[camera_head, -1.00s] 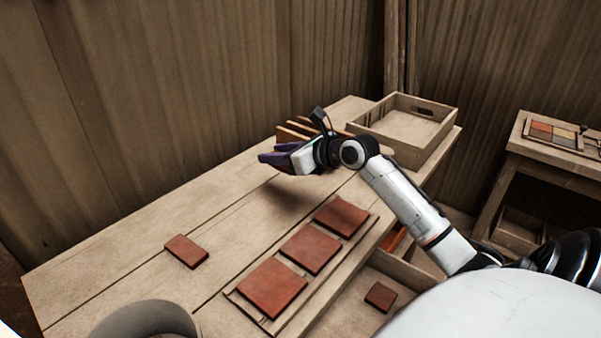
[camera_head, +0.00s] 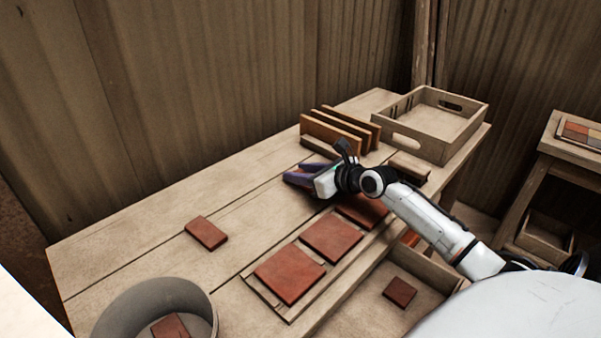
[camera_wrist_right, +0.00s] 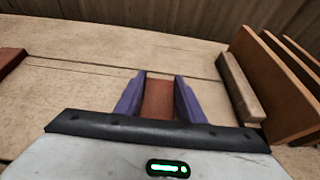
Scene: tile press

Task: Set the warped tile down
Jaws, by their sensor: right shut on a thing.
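My right gripper (camera_head: 308,174) is over the middle of the wooden table, left of the board with tiles and in front of the upright slabs. In the right wrist view its purple fingers (camera_wrist_right: 158,98) are shut on a red-brown tile (camera_wrist_right: 158,103), taken to be the warped tile. The tile is hidden by the fingers in the head view, so I cannot tell whether it touches the table or is bent. My left gripper is not in view.
Three red tiles (camera_head: 331,237) lie on a board; the farthest is partly behind my arm. A loose tile (camera_head: 206,233) lies on the table. A grey bucket (camera_head: 130,308) holds a tile. Upright slabs (camera_head: 335,133) and a wooden crate (camera_head: 460,132) stand behind.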

